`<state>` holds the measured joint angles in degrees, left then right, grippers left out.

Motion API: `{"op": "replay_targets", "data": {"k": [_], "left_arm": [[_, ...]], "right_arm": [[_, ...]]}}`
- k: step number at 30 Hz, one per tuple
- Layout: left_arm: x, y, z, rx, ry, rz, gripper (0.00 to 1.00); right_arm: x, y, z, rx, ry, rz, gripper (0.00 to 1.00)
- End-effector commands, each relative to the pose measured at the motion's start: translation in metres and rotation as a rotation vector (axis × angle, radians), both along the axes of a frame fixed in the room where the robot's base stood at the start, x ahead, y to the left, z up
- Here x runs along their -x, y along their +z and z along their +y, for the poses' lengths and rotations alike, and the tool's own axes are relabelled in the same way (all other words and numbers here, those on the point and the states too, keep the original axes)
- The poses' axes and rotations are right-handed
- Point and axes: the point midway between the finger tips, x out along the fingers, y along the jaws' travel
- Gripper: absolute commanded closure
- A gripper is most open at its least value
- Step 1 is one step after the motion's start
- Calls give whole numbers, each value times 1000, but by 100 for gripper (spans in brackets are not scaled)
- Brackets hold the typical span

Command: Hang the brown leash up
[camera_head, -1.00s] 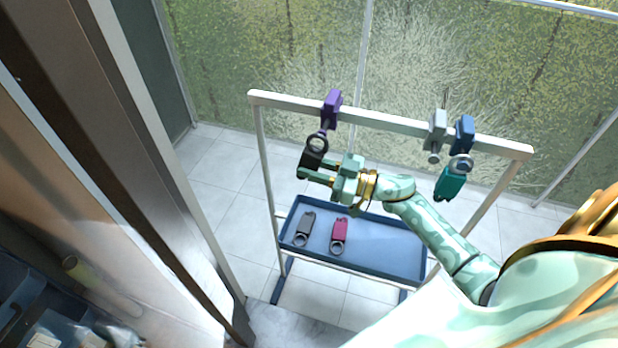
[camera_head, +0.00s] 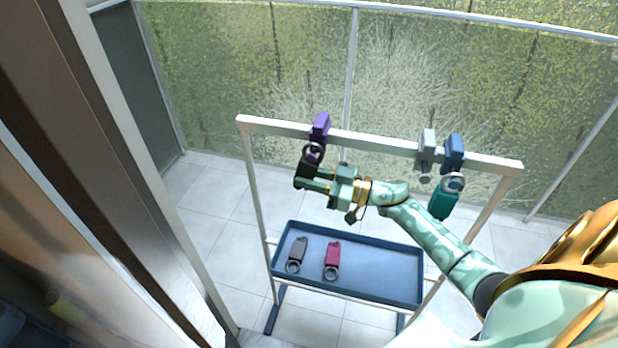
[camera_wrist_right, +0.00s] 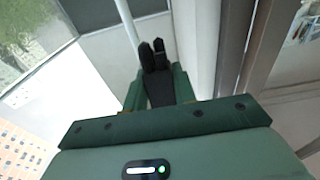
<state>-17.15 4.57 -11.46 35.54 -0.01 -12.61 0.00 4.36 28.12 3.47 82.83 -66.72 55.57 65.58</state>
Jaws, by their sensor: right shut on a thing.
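My right gripper (camera_head: 316,182) is shut on a very dark leash (camera_head: 307,164), which I take for the brown one. The leash's ring (camera_head: 306,148) is at its upper end, overlapping the lower part of the purple hook (camera_head: 320,127) on the rack's bar. I cannot tell whether the ring is around the hook's peg or only in front of it. In the right wrist view the dark leash (camera_wrist_right: 157,80) sits between the green fingers and sticks out ahead. My left gripper is not in view.
The rack's white bar (camera_head: 380,143) also carries a grey hook (camera_head: 426,148), empty, and a blue hook (camera_head: 453,150) with a teal leash (camera_head: 442,202) hanging. Below, a blue tray (camera_head: 375,290) holds a grey leash (camera_head: 297,252) and a crimson leash (camera_head: 332,258). A door frame stands left.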

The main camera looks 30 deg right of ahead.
Motion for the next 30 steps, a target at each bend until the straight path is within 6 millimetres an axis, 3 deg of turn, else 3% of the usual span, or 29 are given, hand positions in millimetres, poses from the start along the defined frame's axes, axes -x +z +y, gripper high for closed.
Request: {"op": "replay_targets", "data": {"k": [1, 3, 30], "left_arm": [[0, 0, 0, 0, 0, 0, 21], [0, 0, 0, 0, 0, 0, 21], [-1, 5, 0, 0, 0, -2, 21]], "right_arm": [[0, 0, 0, -1, 0, -1, 79], [0, 0, 0, -1, 0, -1, 97], [2, 0, 0, 0, 0, 0, 97]]}}
